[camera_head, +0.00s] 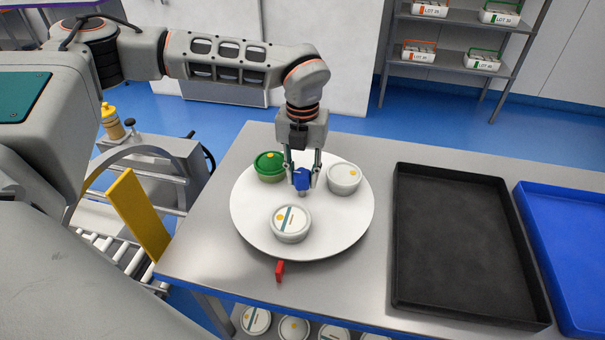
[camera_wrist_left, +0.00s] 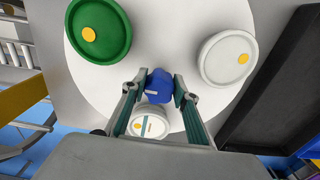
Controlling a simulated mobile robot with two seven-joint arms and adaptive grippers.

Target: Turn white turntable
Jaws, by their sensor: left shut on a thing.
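The white turntable (camera_head: 330,232) is a round disc on the steel table. A blue knob (camera_head: 302,179) stands near its middle; it also shows in the left wrist view (camera_wrist_left: 158,84). My left gripper (camera_head: 303,184) points down and is shut on the blue knob. On the disc, a green-lidded tub (camera_head: 269,166) sits at the back left, a white-lidded tub with an orange dot (camera_head: 344,177) at the right, and a white tub with a striped label (camera_head: 290,222) at the front. My right gripper is not in view.
A red marker (camera_head: 280,270) stands on the steel table (camera_head: 210,240) just in front of the disc. An empty black tray (camera_head: 450,240) lies to the right, with a blue tray (camera_head: 570,240) beyond it. Several tubs (camera_head: 293,327) sit below the table's front edge.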

